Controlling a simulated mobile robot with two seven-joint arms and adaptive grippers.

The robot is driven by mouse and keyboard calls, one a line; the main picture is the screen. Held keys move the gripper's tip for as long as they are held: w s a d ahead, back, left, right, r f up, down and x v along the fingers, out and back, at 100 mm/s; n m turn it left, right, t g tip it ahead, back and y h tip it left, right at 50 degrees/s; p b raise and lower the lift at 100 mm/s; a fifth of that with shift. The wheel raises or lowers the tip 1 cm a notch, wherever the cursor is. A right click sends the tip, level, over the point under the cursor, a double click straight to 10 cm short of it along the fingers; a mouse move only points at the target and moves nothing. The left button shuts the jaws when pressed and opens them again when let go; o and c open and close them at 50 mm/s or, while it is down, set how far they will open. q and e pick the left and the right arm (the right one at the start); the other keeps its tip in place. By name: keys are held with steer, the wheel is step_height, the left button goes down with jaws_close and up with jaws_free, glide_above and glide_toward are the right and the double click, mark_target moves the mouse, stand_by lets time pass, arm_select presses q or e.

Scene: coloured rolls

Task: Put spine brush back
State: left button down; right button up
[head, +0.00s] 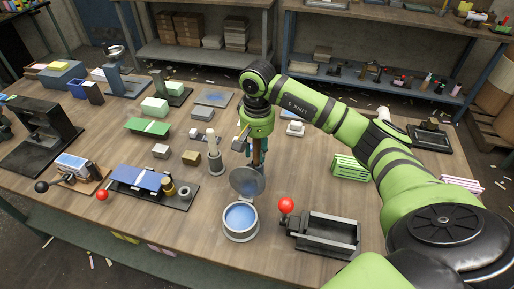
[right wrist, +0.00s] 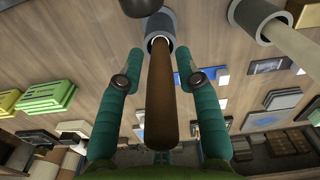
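The spine brush shows as a brown handle (right wrist: 161,95), standing in a grey round holder (right wrist: 160,28) in the right wrist view. In the head view only a short piece of the brown handle (head: 257,153) shows below my right gripper (head: 257,140). In the right wrist view the two teal fingers of my right gripper (right wrist: 161,80) stand either side of the handle, with a visible gap on each side. The gripper is open around the handle. The brush's lower end is hidden. My left gripper is not in view.
A second holder (head: 215,162) with a cream handle stands left of the gripper. A blue-filled pot (head: 240,235) with a grey disc (head: 247,181) behind it and a black tray with a red knob (head: 286,205) stand in front. Green stacked blocks (head: 350,167) lie to the right.

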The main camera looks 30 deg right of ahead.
stand_by(0.3)
step_height(320, 180, up, 12)
stand_by(0.5)
